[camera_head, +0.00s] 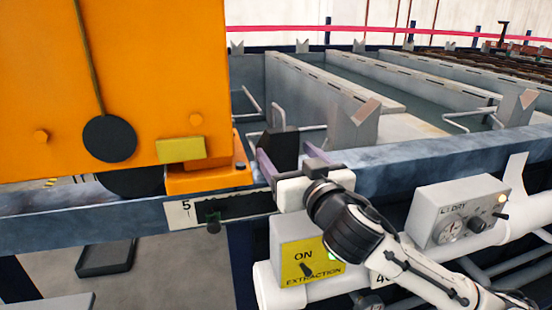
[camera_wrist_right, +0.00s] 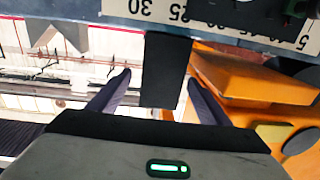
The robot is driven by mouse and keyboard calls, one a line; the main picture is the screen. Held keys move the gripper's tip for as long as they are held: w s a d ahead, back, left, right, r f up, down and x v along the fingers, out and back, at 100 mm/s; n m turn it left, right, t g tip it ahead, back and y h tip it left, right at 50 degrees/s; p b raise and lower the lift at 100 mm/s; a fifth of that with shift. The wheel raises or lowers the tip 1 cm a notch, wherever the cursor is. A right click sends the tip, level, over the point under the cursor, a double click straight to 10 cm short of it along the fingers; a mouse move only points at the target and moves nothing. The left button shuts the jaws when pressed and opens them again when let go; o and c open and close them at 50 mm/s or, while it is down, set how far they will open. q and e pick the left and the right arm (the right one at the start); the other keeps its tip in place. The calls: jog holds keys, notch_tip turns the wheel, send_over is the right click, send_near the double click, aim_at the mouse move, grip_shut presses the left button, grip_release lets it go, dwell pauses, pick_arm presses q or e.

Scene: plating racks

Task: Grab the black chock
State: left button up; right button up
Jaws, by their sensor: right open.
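The black chock (camera_head: 279,148) is a dark block at the rim of the tank, just right of the orange machine's foot. In the right wrist view the black chock (camera_wrist_right: 165,72) shows as a dark rectangle. My right gripper (camera_head: 290,160) is open, with its two purple fingers pointing at the chock, one on each side. In the wrist view the right gripper (camera_wrist_right: 158,82) has the chock's lower end between its fingertips, with gaps visible on both sides. My left gripper is not in view.
The orange machine (camera_head: 150,70) stands close on the left. The blue-grey tank rim (camera_head: 400,160) runs across the front. A grey V-topped support (camera_head: 352,125) stands to the right. A yellow EXTRACTION switch box (camera_head: 305,258) and a grey DRY box (camera_head: 460,208) sit below the rim.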

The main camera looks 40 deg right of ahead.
jog(key=shift+p+x, duration=0.55)
jog(key=shift+x, duration=2.5)
jog(key=shift+a, duration=0.15)
jog(key=c, duration=1.6)
jog(key=shift+r, duration=0.3)
